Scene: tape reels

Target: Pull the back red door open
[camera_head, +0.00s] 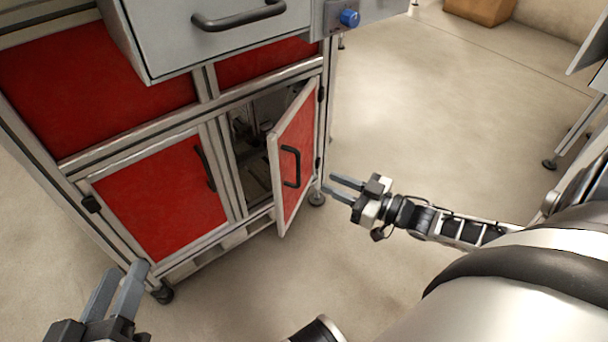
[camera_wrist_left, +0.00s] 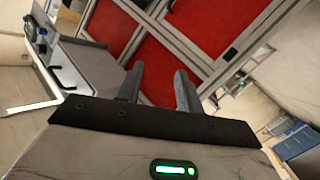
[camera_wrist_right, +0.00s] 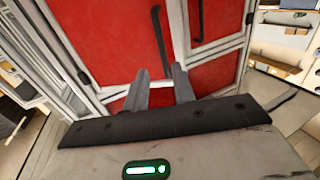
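A red door (camera_head: 296,160) with a black handle (camera_head: 290,167) stands partly open on the cabinet, hinged at its right edge; a dark interior shows behind it. Beside it a second red door (camera_head: 165,198), with its own black handle (camera_head: 205,168), is closed. My right gripper (camera_head: 338,188) is open and empty, to the right of the open door and apart from it. The right wrist view shows red doors with two black handles (camera_wrist_right: 160,42) beyond its fingers. My left gripper (camera_head: 122,280) is open and empty at lower left, before the closed door; red panels (camera_wrist_left: 155,68) show beyond its fingers.
A grey drawer (camera_head: 215,35) with a black handle juts out above the doors, with a blue knob (camera_head: 350,18) at its right. The cabinet stands on casters (camera_head: 317,198). Open floor (camera_head: 430,110) lies to the right. A brown box (camera_head: 480,8) is far back.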

